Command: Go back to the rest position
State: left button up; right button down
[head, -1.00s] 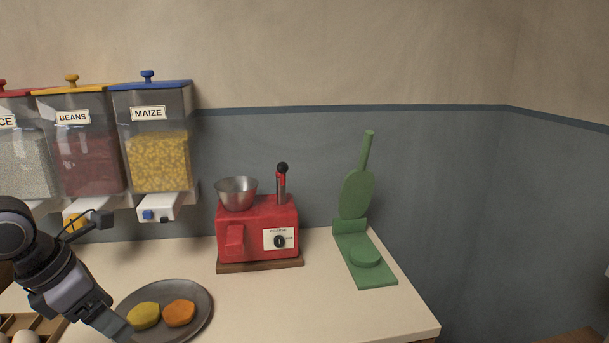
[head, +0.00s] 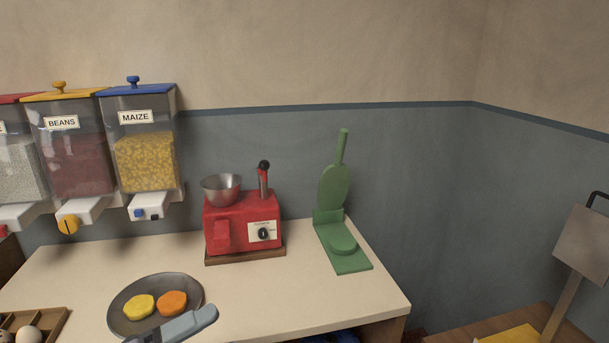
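Part of a grey gripper (head: 183,325), apparently my left one, shows at the bottom edge in the head view. It lies in front of the near rim of a dark round plate (head: 121,304). Only a finger-like piece is visible; the rest of it is cut off by the frame, so its opening cannot be told. My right gripper is not in view.
A red machine (head: 230,228) with a metal bowl (head: 221,189) and a green press (head: 342,243) stand on the counter (head: 290,300). Dispensers (head: 146,160) hang at left above it. An egg crate (head: 57,322) is at lower left. A grey panel (head: 583,243) stands right.

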pick_arm(q)
jog(key=s+a+f+n+t+y+p, duration=0.1)
jog(key=a+f+n+t+y, duration=0.2)
jog(key=f+n+y, duration=0.55)
jog(key=s+a+f+n+t+y+p, duration=0.1)
jog(key=a+f+n+t+y, duration=0.35)
jog(key=n, duration=0.75)
jog(key=s+f+n+g+y, duration=0.2)
jog(key=s+f+n+g, duration=0.4)
jog(key=s+f, duration=0.4)
notch_tip(320, 180, down, 2)
jog(key=shift+s+d+f+g+y+p, duration=0.15)
jog(key=shift+s+f+g+y+p, duration=0.2)
jog(key=shift+g, duration=0.4)
jog(key=shift+w+r+n, duration=0.15)
jog(key=shift+w+n, duration=0.05)
jog(key=shift+n, duration=0.05)
